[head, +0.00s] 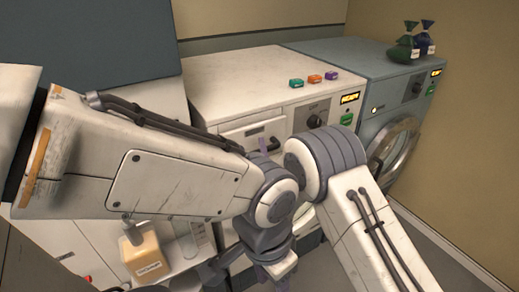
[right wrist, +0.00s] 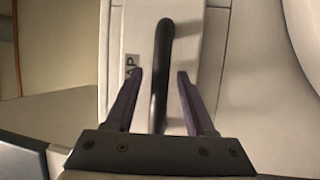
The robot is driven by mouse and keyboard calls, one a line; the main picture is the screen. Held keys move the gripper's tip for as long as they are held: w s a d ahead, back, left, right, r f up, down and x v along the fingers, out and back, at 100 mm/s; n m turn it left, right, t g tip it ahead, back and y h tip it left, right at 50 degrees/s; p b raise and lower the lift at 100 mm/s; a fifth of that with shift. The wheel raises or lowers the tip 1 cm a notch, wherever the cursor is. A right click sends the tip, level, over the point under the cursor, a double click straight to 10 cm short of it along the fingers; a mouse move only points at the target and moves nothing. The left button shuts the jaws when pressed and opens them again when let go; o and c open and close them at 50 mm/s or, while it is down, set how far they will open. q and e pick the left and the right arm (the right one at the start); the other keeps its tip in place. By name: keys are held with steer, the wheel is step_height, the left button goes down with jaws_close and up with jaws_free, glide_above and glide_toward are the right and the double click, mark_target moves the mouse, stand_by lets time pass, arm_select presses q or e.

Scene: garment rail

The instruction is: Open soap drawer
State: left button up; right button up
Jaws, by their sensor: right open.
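The soap drawer (head: 243,133) is a pale panel at the upper left of the white washer's front, with a dark bar handle; I cannot see it standing out from the front. In the right wrist view, the black handle (right wrist: 161,60) runs lengthwise between the purple fingers of my right gripper (right wrist: 160,72), which is open with a gap on each side. In the head view, a purple finger of the right gripper (head: 264,146) shows beside the handle; the rest is hidden behind arm links. My left arm crosses from the left; its gripper is unclear among dark parts at the bottom.
The white washer (head: 235,75) has green, orange and purple blocks on top. A blue-grey washer (head: 385,75) with a round door and two small sacks stands at right. My arm links block much of the washer front.

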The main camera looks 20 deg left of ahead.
jaws_close()
steer(key=shift+f, duration=0.1)
stand_by(1.2)
